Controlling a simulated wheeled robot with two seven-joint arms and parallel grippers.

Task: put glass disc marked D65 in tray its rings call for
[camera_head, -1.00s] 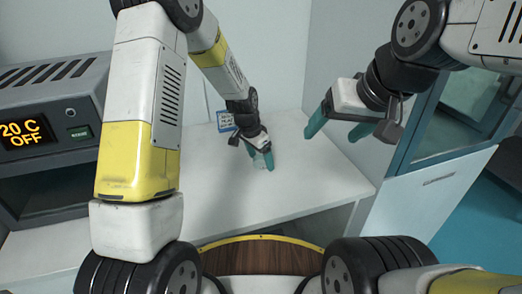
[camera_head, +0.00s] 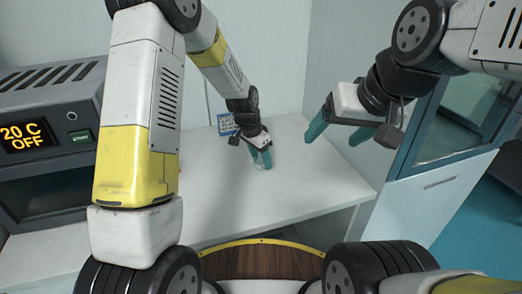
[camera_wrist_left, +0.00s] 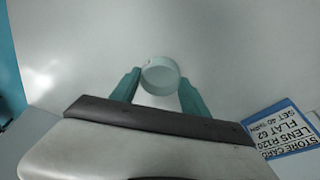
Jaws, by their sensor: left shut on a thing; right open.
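A round, pale, clear glass disc (camera_wrist_left: 160,76) sits between the fingertips of my left gripper (camera_wrist_left: 158,88) in the left wrist view. My left gripper (camera_head: 262,158) is shut on the disc, low at the white table top in the head view. The disc is mostly hidden by the fingers there. I cannot read any mark or rings on it. My right gripper (camera_head: 334,138) is open and empty, raised at the right. No tray can be made out in these views.
A blue-edged store card (camera_head: 227,123) stands behind my left gripper; in the left wrist view it reads LENS R120, FLAT 62. A grey oven-like unit (camera_head: 50,130) reading 20 C OFF stands at left. The white table (camera_head: 315,185) is bare at right. A blue-framed cabinet (camera_head: 425,125) is at right.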

